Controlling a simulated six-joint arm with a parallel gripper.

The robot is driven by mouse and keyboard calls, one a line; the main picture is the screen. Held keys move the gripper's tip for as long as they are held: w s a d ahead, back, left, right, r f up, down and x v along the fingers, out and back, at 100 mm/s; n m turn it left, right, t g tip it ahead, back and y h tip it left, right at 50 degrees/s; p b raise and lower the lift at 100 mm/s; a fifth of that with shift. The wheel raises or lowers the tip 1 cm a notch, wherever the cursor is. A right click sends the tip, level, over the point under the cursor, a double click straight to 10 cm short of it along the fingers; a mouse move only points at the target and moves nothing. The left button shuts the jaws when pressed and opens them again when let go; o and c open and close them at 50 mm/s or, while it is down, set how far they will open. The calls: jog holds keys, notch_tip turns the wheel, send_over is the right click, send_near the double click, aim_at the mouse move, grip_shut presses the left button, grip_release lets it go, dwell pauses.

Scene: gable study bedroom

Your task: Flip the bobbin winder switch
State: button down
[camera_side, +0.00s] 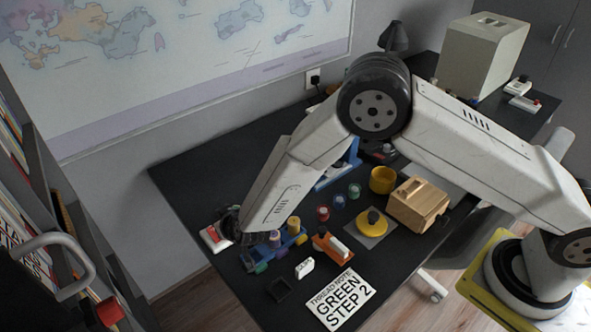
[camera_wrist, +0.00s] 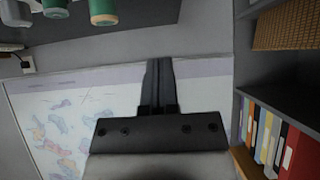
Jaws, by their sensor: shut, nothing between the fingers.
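Two similar small white units with dark and red parts (camera_side: 522,103) lie at the far right. My gripper (camera_wrist: 158,62) is shut and empty in the wrist view, its fingers together. In the side view my dark wrist end is low beside the red-topped box, and the fingertips are hidden. The wrist view shows no switch.
A blue rack (camera_side: 290,246) with spools is just right of my wrist. Green spools (camera_wrist: 102,12) and shelf books (camera_wrist: 268,140) show in the wrist view.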

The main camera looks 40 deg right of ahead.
jog(key=x, duration=0.7)
jog(key=shift+w+f, duration=0.2)
jog(key=shift+w, duration=0.05)
jog(key=shift+w+f, duration=0.15)
jog(key=shift+f, duration=0.85)
jog(key=shift+w+f, duration=0.2)
jog(key=shift+f, duration=0.85)
jog(key=shift+w+f, duration=0.1)
jog(key=shift+f, duration=0.2)
jog(key=shift+s, duration=0.2)
jog(key=shift+s+f, duration=0.15)
jog(key=shift+s, duration=0.5)
jog(key=shift+s+f, duration=0.1)
jog(key=shift+s, duration=0.05)
